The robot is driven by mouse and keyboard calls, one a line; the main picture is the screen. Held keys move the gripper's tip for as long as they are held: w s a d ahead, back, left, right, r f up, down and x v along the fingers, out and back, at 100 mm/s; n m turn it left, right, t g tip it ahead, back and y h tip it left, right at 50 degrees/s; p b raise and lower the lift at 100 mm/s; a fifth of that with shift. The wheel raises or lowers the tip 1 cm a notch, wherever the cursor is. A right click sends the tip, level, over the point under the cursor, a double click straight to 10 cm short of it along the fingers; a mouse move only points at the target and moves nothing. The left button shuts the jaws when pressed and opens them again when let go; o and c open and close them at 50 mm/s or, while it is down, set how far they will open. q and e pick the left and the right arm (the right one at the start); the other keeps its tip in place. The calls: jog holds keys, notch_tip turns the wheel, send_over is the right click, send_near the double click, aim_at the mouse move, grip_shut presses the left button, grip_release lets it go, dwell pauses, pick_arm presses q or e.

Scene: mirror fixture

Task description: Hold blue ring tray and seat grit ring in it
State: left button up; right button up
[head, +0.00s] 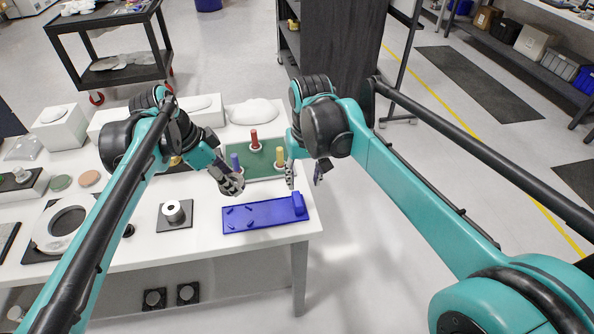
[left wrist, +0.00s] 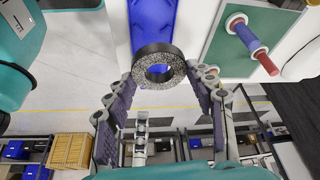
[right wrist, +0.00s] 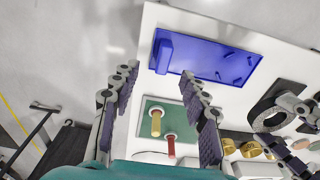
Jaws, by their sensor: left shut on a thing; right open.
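The blue ring tray (head: 262,218) lies flat near the table's front right corner, with several short pegs and a raised block (head: 298,203) at its right end. My left gripper (head: 232,184) is above and behind the tray's left part. It is shut on the dark, speckled grit ring (left wrist: 158,66), held at the fingertips, which also shows in the right wrist view (right wrist: 259,117). My right gripper (head: 304,176) is open and empty just behind the block. In the right wrist view the block (right wrist: 163,55) appears between its fingertips (right wrist: 160,76), with no contact visible.
Behind the tray, a green board (head: 262,166) bears red (head: 254,138), blue (head: 235,161) and yellow (head: 279,156) upright pegs. A white roll (head: 173,211) on a dark plate stands left of the tray. The table's right edge is close to the tray.

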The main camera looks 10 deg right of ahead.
aim_at(297, 198)
jog(key=shift+g, duration=0.5)
jog(key=f, duration=0.4)
jog(key=w+f, duration=0.1)
jog(key=f, duration=0.3)
jog(key=w+a+f, duration=0.1)
jog(key=f, duration=0.3)
jog(key=shift+w+f, duration=0.1)
jog(key=shift+w, duration=0.15)
grip_shut()
